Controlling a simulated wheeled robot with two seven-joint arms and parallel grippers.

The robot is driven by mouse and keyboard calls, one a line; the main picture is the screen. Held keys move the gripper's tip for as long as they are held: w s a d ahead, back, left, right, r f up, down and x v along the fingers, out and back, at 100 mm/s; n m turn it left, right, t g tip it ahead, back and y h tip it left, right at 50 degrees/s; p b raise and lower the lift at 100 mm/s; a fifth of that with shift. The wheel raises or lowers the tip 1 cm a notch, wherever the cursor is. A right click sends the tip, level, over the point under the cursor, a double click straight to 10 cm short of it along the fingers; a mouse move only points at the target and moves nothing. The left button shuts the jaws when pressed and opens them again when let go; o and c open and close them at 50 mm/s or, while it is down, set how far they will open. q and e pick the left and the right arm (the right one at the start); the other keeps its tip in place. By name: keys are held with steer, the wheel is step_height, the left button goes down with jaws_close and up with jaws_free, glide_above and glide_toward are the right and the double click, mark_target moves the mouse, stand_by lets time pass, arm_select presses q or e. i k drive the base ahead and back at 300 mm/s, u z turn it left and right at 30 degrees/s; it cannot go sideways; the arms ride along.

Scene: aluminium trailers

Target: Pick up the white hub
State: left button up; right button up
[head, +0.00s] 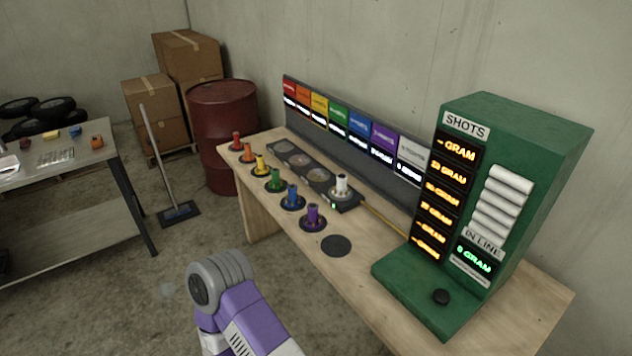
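The white hub (342,184) stands upright at the near right end of a dark strip (350,205) on the wooden table. A small green light shows beside its base. Nothing is touching it from above. A purple and grey arm link of mine shows at the bottom of the head view, in front of the table and well apart from the hub. Neither of my grippers is in view.
Red (236,141), orange (248,153), yellow (261,164), green (275,181), blue (292,198) and purple (312,216) hubs line the table's front. A bare black disc (336,245) follows. A green SHOTS machine (530,170) stands right; a coloured display panel (350,122) runs behind.

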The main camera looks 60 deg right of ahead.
mark_target(342, 190)
steer(key=z, duration=0.3)
steer(key=i, duration=1.85)
steer(key=z, duration=0.95)
